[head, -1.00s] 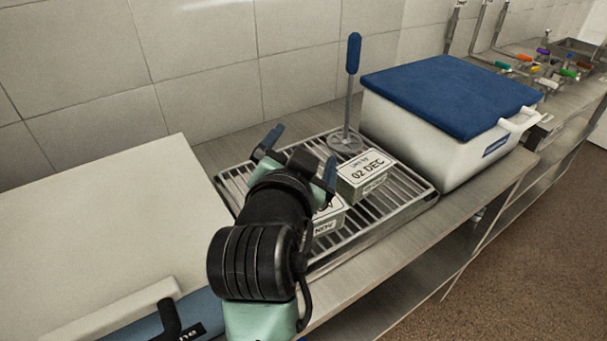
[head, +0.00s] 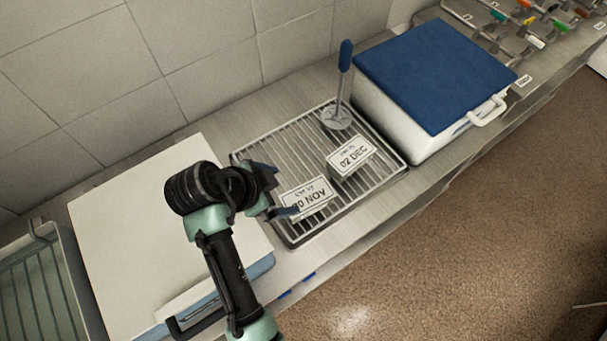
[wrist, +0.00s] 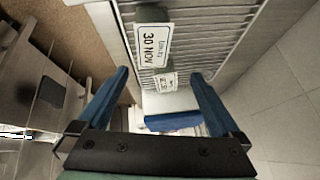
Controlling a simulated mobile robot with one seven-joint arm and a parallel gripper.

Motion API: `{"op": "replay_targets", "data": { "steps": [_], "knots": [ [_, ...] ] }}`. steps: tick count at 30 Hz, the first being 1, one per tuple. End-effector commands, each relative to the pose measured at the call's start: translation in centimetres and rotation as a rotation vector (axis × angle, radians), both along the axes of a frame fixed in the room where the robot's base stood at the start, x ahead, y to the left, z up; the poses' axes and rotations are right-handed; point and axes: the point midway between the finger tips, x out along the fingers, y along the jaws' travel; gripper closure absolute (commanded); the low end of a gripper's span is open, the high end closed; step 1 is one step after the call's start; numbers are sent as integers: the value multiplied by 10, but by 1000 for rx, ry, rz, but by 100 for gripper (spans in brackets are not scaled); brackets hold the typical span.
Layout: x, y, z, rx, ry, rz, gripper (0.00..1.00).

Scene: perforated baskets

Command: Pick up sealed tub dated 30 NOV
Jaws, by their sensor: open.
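The tub dated 30 NOV (head: 311,198) is a small box with a white label, on the near left part of a wire rack (head: 372,190). Its label also shows at the top middle of the wrist view (wrist: 153,46). A similar tub dated 02 DEC (head: 351,156) sits just beyond it to the right. My gripper (head: 273,190) is open and empty, just left of the 30 NOV tub, and one finger overlaps the tub's left edge in the head view. In the wrist view its blue fingers (wrist: 160,98) are apart with no tub between them.
A blue-handled tool with a round perforated foot (head: 337,118) stands at the rack's back. A white box with a blue lid (head: 432,75) is on the right. A white-lidded box (head: 130,235) is on the left, near a green perforated basket (head: 45,285).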

Motion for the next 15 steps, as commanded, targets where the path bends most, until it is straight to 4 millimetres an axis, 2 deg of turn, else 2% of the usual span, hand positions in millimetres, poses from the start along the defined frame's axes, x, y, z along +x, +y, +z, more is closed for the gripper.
{"op": "replay_targets", "data": {
  "steps": [1, 5, 15],
  "knots": [
    [-5, -1, 7, -7, 15, -15, 0],
    [-10, -3, 3, -14, 31, -37, 0],
    [8, -26, -45, -14, 33, -39, 0]
  ]
}}
